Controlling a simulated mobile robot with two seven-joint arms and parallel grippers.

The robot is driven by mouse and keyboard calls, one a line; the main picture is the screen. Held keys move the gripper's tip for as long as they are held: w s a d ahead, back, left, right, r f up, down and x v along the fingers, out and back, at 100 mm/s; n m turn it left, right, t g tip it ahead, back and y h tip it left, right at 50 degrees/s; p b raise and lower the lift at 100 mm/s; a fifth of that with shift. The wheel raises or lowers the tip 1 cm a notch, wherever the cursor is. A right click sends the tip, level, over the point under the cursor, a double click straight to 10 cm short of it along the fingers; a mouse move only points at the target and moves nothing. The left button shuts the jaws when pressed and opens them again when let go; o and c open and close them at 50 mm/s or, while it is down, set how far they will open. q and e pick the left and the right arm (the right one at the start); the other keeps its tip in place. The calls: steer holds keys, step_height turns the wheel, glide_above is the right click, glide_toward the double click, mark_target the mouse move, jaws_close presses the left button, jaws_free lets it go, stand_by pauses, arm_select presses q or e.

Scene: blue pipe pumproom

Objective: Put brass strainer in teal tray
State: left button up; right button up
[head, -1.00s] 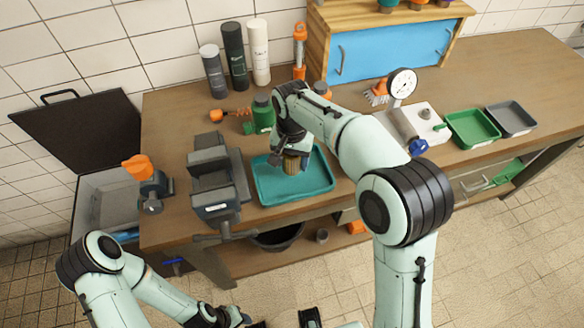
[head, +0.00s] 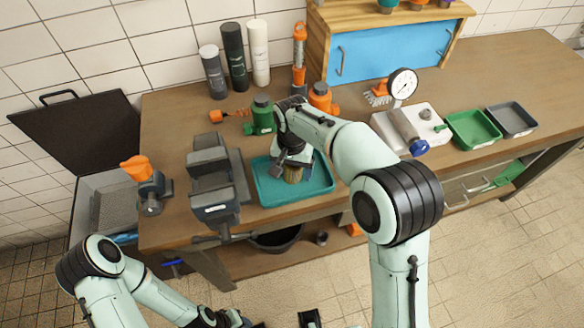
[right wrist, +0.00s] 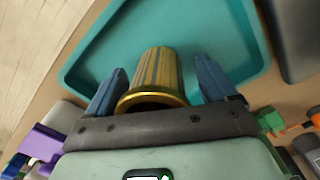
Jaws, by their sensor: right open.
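The brass strainer (head: 292,174) is a ribbed gold cylinder with a flared rim. It is at the teal tray (head: 325,180), inside the tray's outline in the head view. My right gripper (head: 291,168) is over the tray with the strainer between its fingers. In the right wrist view the strainer (right wrist: 156,78) stands between two blue-grey fingers, with gaps on both sides, and the teal tray (right wrist: 215,28) is behind it. The right gripper is open. Whether the strainer rests on the tray floor is hard to tell. My left gripper (head: 232,318) is at the bottom edge, its fingers unclear.
A grey vise (head: 213,180) stands just left of the tray. A pressure gauge (head: 402,84) with a white pump unit (head: 418,125), a green tray (head: 472,130) and a grey tray (head: 512,120) are at right.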

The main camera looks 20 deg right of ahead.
steer(key=shift+r, duration=0.1)
arm_select(q)
steer(key=shift+w+r+p, duration=0.4)
steer(key=shift+r+p, duration=0.15)
steer(key=shift+r, duration=0.1)
steer(key=shift+w+r+p, duration=0.35)
steer(key=shift+r+p, duration=0.15)
steer(key=shift+r, duration=0.1)
arm_select(e)
step_height(320, 180, up, 12)
